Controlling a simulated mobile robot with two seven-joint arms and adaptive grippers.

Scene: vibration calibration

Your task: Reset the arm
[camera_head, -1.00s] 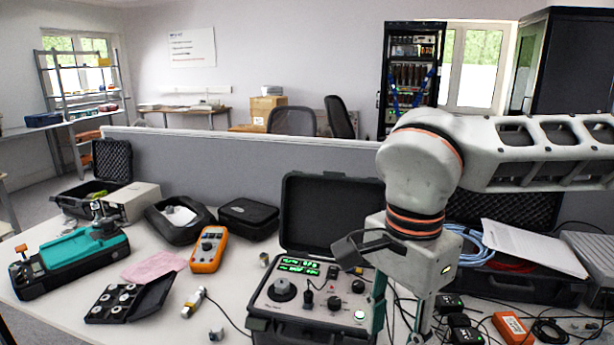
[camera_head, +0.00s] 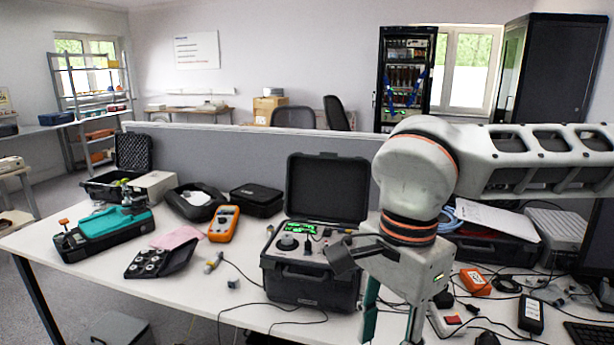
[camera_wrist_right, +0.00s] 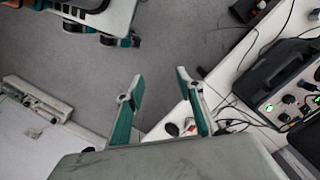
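My right arm comes in from the right in the head view. Its gripper (camera_head: 391,335) points down at the table's front side, right of the open black calibrator case (camera_head: 312,284). In the right wrist view the two teal-lined fingers of this gripper (camera_wrist_right: 158,92) stand wide apart with nothing between them. Grey floor and the edge of the white table (camera_wrist_right: 168,128) show beyond them. The fingertips are cut off or low in the head view. My left gripper is not in view.
The white table (camera_head: 110,289) holds a teal device (camera_head: 108,230), an orange multimeter (camera_head: 224,223), a dark tray of small parts (camera_head: 160,262) and an orange box (camera_head: 475,281). A grey partition (camera_head: 250,155) stands behind. Cables hang at the front edge. Floor at left is open.

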